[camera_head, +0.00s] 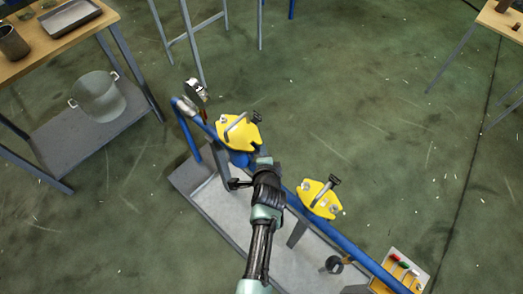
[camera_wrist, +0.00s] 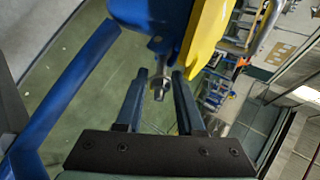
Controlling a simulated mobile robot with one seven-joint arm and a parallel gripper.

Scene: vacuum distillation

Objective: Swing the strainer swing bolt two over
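The near strainer is blue with a yellow cover (camera_head: 240,132) and stands on the blue pipe in the head view. Its yellow cover fills the upper right of the wrist view (camera_wrist: 207,35). A small grey swing bolt end (camera_wrist: 160,88) hangs below the blue body edge, in line with the gap between my fingers. My gripper (camera_wrist: 159,76) is open, with a clear gap between the fingers; whether they touch the bolt cannot be told. In the head view, my gripper (camera_head: 264,163) is just below the strainer, and my wrist hides its fingers.
A second yellow cover (camera_head: 320,199) sits farther along the blue pipe (camera_head: 345,243). A grey tray (camera_head: 205,200) lies beneath. A round gauge (camera_head: 195,90) is at the pipe's upper end. A small box with coloured items (camera_head: 403,268) is at lower right. The green floor is mostly free.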

